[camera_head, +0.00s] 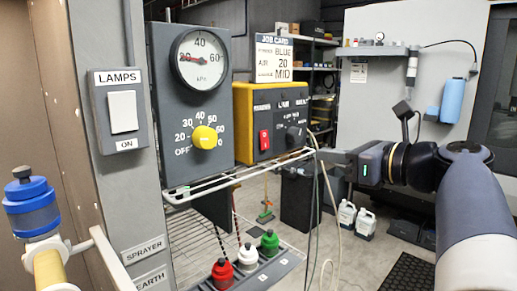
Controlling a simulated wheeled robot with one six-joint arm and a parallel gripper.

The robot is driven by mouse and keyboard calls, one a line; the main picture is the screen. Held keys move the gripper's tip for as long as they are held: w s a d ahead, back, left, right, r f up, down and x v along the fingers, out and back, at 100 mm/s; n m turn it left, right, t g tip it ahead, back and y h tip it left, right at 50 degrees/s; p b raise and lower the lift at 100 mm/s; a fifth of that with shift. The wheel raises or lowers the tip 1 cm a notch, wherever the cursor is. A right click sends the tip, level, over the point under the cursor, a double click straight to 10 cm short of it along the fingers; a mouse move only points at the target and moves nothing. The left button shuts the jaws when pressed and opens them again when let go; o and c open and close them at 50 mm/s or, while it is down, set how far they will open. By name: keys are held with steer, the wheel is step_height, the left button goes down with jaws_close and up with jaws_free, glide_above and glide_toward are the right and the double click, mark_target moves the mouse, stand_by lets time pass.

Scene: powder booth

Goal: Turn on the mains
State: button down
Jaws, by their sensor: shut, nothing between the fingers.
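A yellow control box (241,108) stands on a white wire shelf. Its front has a red rocker switch (263,140) under a small blurred label, which may be the mains switch. I cannot tell which way the rocker is set. A dark knob (295,136) sits to its right on the same face. My gripper (322,155) is shut and empty, just right of the box near its lower edge, pointing left towards it. It appears apart from the rocker; whether it touches the shelf edge is unclear.
A grey panel (160,100) left of the box has a kPa gauge (199,59) and yellow knob (204,137). A LAMPS switch (123,111) is further left. A job card (273,58) stands on the box. Hanging cables (317,200) pass near my gripper. Red, white and green-topped containers stand below.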

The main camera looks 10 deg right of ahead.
mark_target(266, 148)
steer(key=shift+w+a, duration=0.1)
steer(key=shift+w, duration=0.05)
steer(key=p+x, duration=0.2)
steer(key=x, duration=1.1)
steer(key=shift+w+a+f, duration=0.1)
steer(key=shift+w+a, duration=0.1)
steer(key=shift+w, duration=0.1)
steer(key=shift+w+a, duration=0.1)
steer(key=shift+w, duration=0.05)
steer(key=shift+f, duration=0.15)
